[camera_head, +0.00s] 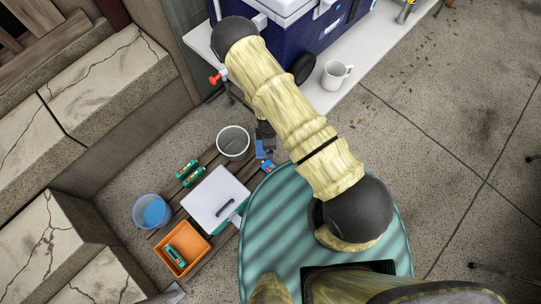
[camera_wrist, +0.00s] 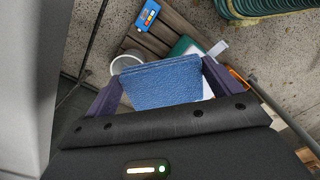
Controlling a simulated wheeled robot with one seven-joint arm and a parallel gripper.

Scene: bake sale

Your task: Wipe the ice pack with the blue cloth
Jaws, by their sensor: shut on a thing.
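My gripper (camera_wrist: 162,88) is shut on the blue cloth (camera_wrist: 160,80), which is held flat between the two fingers in the wrist view. In the head view my gripper (camera_head: 264,132) is small and partly hidden by my arm, and a bit of the blue cloth (camera_head: 261,148) shows below it. A small blue block with white and orange marks (camera_wrist: 147,14), perhaps the ice pack, lies on the wooden slats beyond the cloth, apart from it. The same block (camera_head: 267,166) shows in the head view near the green striped round surface.
The slatted wooden stand (camera_head: 206,158) also bears a white bucket (camera_head: 233,141), a white-lidded box (camera_head: 215,199), an orange bin (camera_head: 193,235), a blue bucket (camera_head: 143,203) and green packs (camera_head: 189,172). A white table (camera_head: 327,97) with a mug (camera_head: 336,75) and blue cooler (camera_head: 307,33) stands behind.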

